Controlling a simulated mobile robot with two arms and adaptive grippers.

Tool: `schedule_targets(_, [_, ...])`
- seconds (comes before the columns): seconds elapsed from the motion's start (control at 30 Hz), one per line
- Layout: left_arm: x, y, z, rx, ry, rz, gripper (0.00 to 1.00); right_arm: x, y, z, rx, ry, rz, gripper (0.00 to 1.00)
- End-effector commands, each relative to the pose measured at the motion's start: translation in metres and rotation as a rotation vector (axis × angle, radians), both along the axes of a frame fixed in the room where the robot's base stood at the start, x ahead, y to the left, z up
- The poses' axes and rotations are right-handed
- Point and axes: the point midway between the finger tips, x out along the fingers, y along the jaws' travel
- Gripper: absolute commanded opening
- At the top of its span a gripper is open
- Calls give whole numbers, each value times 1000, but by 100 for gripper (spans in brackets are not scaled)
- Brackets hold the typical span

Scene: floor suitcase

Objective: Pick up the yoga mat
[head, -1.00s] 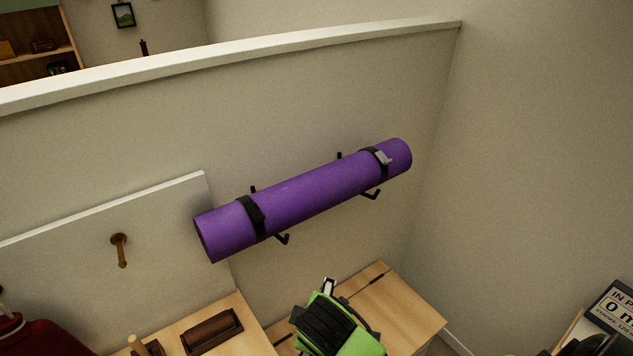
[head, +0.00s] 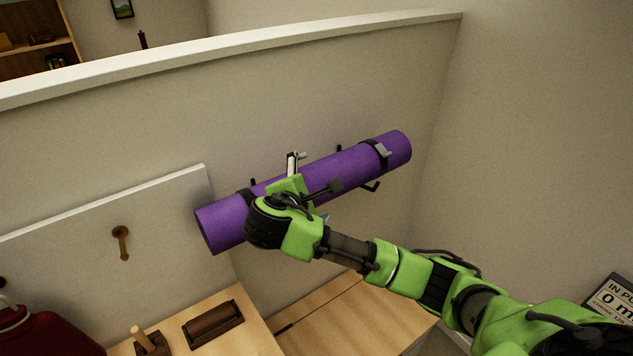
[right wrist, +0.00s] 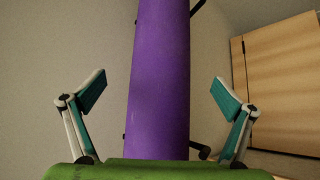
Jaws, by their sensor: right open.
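The purple rolled yoga mat (head: 355,163) rests tilted on black wall hooks, its right end higher, with dark straps near both ends. My right gripper (head: 308,188) is at the middle-left part of the mat, open, with one finger showing above the mat and the other below it. In the right wrist view, the mat (right wrist: 160,75) runs up the middle between the two spread fingers (right wrist: 159,95), with a gap on each side. How deep it sits between them I cannot tell. My right arm hides part of the mat's lower left. My left gripper is not in view.
The half wall (head: 300,115) stands right behind the mat. Wooden cabinet tops (head: 355,315) lie below, with a dark brown item (head: 213,322) on one. A white board with a wooden peg (head: 121,243) is at left. A dark red object (head: 40,330) is at bottom left.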

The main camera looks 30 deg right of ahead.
Motion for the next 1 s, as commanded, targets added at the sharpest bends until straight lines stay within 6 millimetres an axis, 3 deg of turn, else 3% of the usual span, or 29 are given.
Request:
schedule_targets(0.1, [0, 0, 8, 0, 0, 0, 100, 12, -13, -6, -2, 1, -2, 97])
schedule_targets(0.3, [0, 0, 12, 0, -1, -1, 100, 21, -20, -13, 0, 1, 0, 97])
schedule_targets(0.7, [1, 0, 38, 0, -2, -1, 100, 52, -43, -37, 1, 0, -1, 97])
schedule_targets(1.0, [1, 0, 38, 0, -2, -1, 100, 55, -46, -41, 2, -1, 0, 97])
